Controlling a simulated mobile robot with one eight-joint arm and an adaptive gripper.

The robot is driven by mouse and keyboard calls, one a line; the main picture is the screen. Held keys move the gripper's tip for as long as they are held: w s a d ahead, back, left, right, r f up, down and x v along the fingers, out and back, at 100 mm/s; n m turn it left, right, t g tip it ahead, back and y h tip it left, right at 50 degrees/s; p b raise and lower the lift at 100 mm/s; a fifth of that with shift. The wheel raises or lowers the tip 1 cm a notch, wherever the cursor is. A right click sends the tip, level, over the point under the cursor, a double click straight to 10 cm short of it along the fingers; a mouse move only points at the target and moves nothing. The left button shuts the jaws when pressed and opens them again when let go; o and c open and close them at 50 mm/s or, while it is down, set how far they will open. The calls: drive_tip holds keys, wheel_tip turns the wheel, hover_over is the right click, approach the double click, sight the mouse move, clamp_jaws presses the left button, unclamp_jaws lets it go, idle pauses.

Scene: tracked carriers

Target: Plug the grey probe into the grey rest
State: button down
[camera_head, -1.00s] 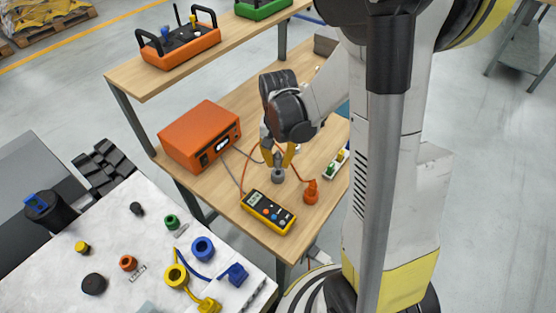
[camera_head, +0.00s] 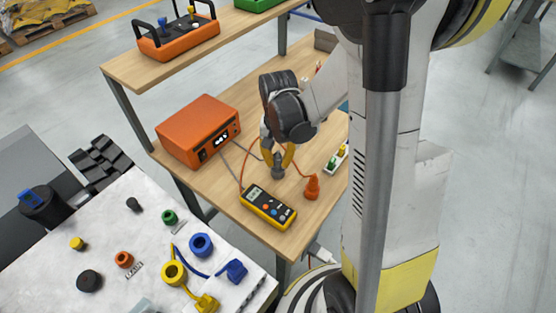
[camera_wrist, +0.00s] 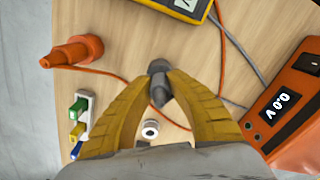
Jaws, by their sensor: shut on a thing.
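My gripper (camera_head: 278,158) is shut on the grey probe (camera_wrist: 160,93), its yellow fingers converging on it and pointing down. The grey rest (camera_head: 278,173) is a small round grey piece on the wooden table, directly below the fingertips. In the wrist view the rest (camera_wrist: 157,66) shows just beyond the fingertips, in line with the probe. Probe and rest look close together or touching; I cannot tell how deep the probe sits. The fingers hide much of the probe.
An orange probe stands in an orange rest (camera_head: 312,189) to the right. A yellow multimeter (camera_head: 268,208) lies in front, and an orange instrument (camera_head: 198,130) stands left. A white strip with coloured blocks (camera_wrist: 79,126) is nearby. Loose leads cross the table around the gripper.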

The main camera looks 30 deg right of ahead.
sight(278, 152)
drive_tip(key=shift+f+b, duration=0.3)
drive_tip(key=shift+f, duration=0.1)
drive_tip(key=c, duration=1.3)
unclamp_jaws()
drive_tip(key=shift+r, duration=0.1)
wheel_tip(278, 152, up, 12)
drive_tip(key=s+a+r+n+t, duration=0.6)
drive_tip(key=s+a+n+t, duration=0.1)
drive_tip(key=s+a, duration=0.2)
